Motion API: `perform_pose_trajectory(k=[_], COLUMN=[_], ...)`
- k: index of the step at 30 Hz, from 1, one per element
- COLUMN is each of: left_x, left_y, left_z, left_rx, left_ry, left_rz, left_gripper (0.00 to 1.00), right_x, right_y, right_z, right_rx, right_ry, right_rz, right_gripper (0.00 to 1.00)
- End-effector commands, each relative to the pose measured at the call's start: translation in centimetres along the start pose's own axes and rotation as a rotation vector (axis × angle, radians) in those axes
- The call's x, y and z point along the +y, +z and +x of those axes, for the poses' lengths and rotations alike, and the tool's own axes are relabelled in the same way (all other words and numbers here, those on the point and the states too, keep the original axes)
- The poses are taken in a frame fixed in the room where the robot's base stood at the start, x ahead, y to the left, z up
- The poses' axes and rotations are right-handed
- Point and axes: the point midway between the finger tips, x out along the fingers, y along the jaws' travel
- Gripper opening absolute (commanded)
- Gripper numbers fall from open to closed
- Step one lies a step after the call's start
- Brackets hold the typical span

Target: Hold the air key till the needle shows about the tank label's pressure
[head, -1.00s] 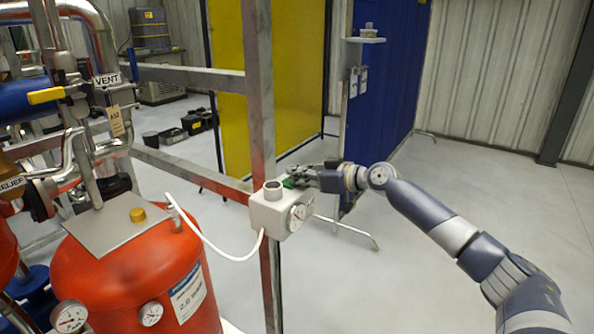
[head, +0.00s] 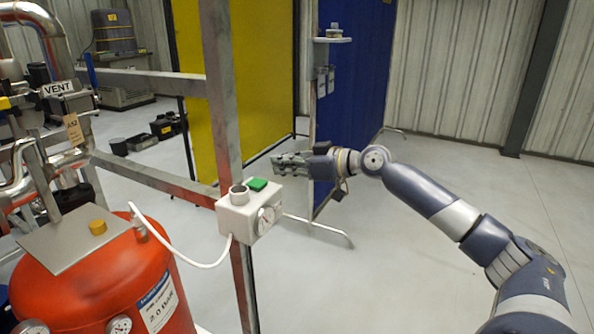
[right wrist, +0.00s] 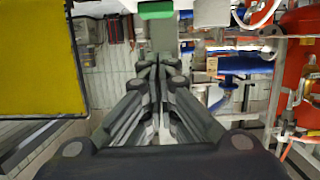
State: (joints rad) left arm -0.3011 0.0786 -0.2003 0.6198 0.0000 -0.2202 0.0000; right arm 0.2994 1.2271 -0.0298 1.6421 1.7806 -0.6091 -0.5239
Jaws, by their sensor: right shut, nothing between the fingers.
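A grey control box (head: 250,213) is fixed to the steel post. The green air key (head: 257,184) is on its top beside a round collar, uncovered; a green piece also shows at the top of the right wrist view (right wrist: 156,10). A round gauge (head: 267,217) is on the box's front; its needle is too small to read. The red tank (head: 98,280) stands lower left with a white label (head: 158,303) that seems to read 2.0 bar. My right gripper (head: 276,162) is shut and empty, above and behind the key, apart from it. My left gripper is not in view.
A white hose (head: 190,262) runs from the tank to the box. The steel post (head: 222,110) and rails stand left of the gripper. A blue panel (head: 352,80) with a small shelf stands behind it. The floor to the right is clear.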

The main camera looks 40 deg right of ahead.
Motion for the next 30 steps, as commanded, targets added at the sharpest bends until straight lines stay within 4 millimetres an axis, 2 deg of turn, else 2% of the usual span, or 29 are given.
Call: perform_pose_trajectory(k=[1,4,12,30], left_x=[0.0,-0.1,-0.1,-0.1], left_y=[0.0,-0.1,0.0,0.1], left_z=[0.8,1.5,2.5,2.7], left_rx=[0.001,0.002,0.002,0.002], left_ry=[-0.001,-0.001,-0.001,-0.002], left_rz=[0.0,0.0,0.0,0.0], left_gripper=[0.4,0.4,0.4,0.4], right_x=[0.0,-0.1,0.0,-0.1], right_y=[0.5,0.4,0.1,-0.2], right_z=[-0.5,-1.6,-3.4,-4.0], right_rx=[-0.004,-0.004,-0.001,0.001], right_ry=[0.001,-0.001,-0.001,-0.001], right_rz=[-0.003,-0.005,0.0,-0.003], right_gripper=[0.0,0.0,0.0,0.0])
